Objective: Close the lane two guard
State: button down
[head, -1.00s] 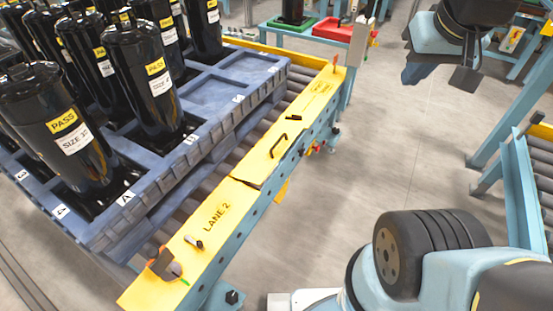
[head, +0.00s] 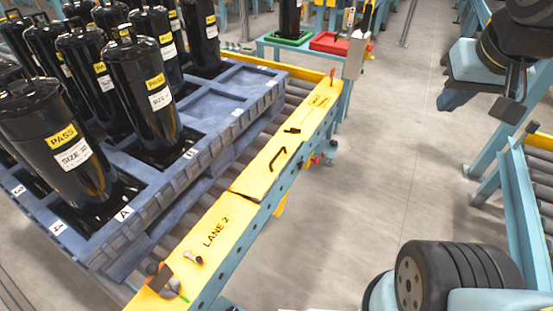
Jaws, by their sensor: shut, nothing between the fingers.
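The lane two guard seems to be part of the yellow cover along the roller lane's right side. Its near piece (head: 216,232) is marked LANE 2. Its farther piece (head: 290,138) carries a black handle (head: 278,158). A dark uneven seam (head: 242,195) lies between the two pieces; I cannot tell how far the guard stands open. My gripper (head: 479,110) is at the upper right, above the floor and well apart from the handle. It appears shut and empty, partly merged with my dark wrist.
A blue pallet (head: 165,185) with several black compressors (head: 140,85) stands left of the cover. An orange-and-dark fitting (head: 160,278) sits at the cover's near end. Clear floor (head: 370,170) lies to the right, before another roller lane (head: 540,190). A red tray (head: 330,42) is behind.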

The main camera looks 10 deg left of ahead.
aim_at(255, 181)
jog(key=z, duration=0.1)
jog(key=i, duration=1)
jog(key=u, duration=0.1)
